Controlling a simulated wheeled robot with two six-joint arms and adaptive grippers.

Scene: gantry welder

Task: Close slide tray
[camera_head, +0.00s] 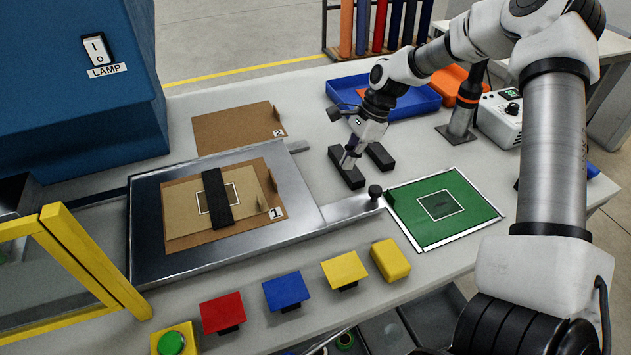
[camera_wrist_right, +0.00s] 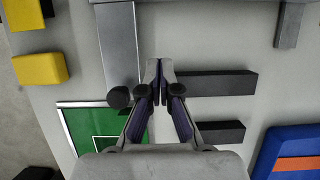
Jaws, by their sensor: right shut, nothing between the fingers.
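The slide tray (camera_head: 310,212) is a flat grey metal plate pulled out on the table, left of the middle in the head view. It carries a cardboard sheet marked 1 with a black strip across it. A metal handle bar (camera_head: 350,208) runs from its right side to a dark round knob (camera_head: 375,192). The bar also shows in the right wrist view (camera_wrist_right: 118,45), with the knob (camera_wrist_right: 119,97) at its end. My right gripper (camera_head: 346,168) is shut and empty, above the table beyond the knob; its fingertips (camera_wrist_right: 157,62) show right of the bar. My left gripper is not in view.
Two black bars (camera_head: 346,170) lie near my right gripper. A green mat (camera_head: 465,227) is right of the knob. A blue bin (camera_head: 415,104) stands behind. Coloured blocks (camera_head: 288,290) line the front, and a yellow frame (camera_head: 90,258) stands left. A blue machine (camera_head: 75,85) is back left.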

